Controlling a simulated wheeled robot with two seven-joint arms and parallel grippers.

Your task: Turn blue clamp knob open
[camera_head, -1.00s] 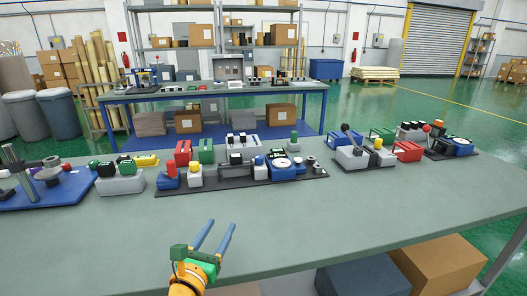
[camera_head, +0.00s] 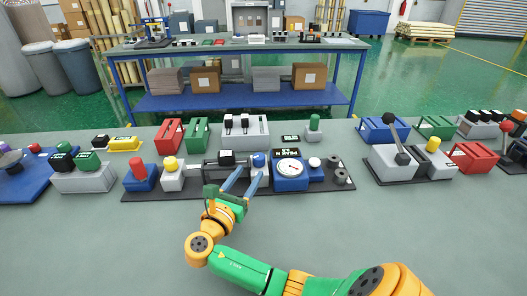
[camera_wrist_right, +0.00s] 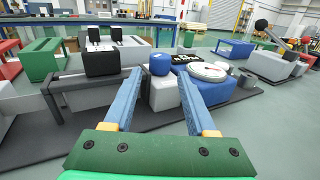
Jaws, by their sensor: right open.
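The blue knob (camera_head: 259,160) sits on a small pale block on the black mat, left of the dial gauge. In the right wrist view the blue knob (camera_wrist_right: 159,62) stands upright straight ahead, between and beyond the fingertips. My right gripper (camera_head: 248,172) is open and empty, with its blue fingers pointing at the pale block. In the right wrist view the fingers of my right gripper (camera_wrist_right: 160,76) spread to either side of the block. I cannot tell whether they touch it. My left gripper is not in view.
A blue gauge box (camera_head: 290,177) stands just right of the knob. A grey clamp-like fixture with a black block (camera_head: 226,157) stands just left. Red and yellow buttons (camera_head: 171,165) lie farther left. The table front (camera_head: 100,250) is clear.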

